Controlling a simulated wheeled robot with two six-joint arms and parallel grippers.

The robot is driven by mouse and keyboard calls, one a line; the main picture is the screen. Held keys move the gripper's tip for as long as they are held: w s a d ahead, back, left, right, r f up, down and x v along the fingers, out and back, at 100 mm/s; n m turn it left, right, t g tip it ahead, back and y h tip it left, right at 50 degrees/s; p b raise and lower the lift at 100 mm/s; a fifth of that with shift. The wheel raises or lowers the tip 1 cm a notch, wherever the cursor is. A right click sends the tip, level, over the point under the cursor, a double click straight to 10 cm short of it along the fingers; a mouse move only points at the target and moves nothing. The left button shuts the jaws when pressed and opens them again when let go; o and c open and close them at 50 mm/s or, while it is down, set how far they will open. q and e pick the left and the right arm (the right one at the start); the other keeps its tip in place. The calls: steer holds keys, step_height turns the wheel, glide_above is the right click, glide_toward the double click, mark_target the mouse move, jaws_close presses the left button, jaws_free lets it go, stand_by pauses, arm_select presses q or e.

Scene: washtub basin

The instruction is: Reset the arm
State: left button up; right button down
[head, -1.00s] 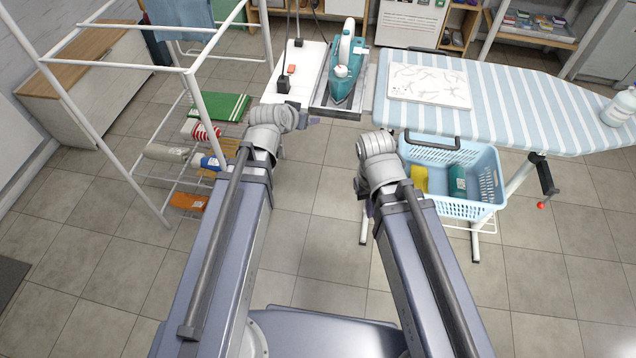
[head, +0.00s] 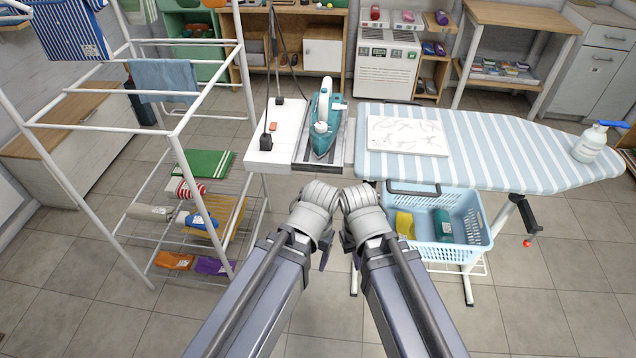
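My two arms come up from the bottom of the head view, and their rounded wrist joints meet near the middle, almost touching. My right gripper (head: 352,262) is mostly hidden under its wrist, and only a small dark part shows. My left gripper (head: 326,254) is also mostly hidden, with a thin dark piece showing beside its arm. Whether the fingers are open or shut cannot be seen. I see no object held by either one.
The ironing board (head: 490,152) stands ahead right, with a blue basket (head: 470,225) below it. A teal iron (head: 324,120) rests on a stand beside a white surface (head: 285,140). A white drying rack (head: 90,125) stands left. Floor tiles between rack and basket are clear.

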arm_select(q)
step_height(320, 180, up, 11)
steer(key=p, duration=1)
steer(key=shift+p, duration=0.3)
steer(key=shift+o, duration=0.3)
steer(key=shift+r, duration=0.1)
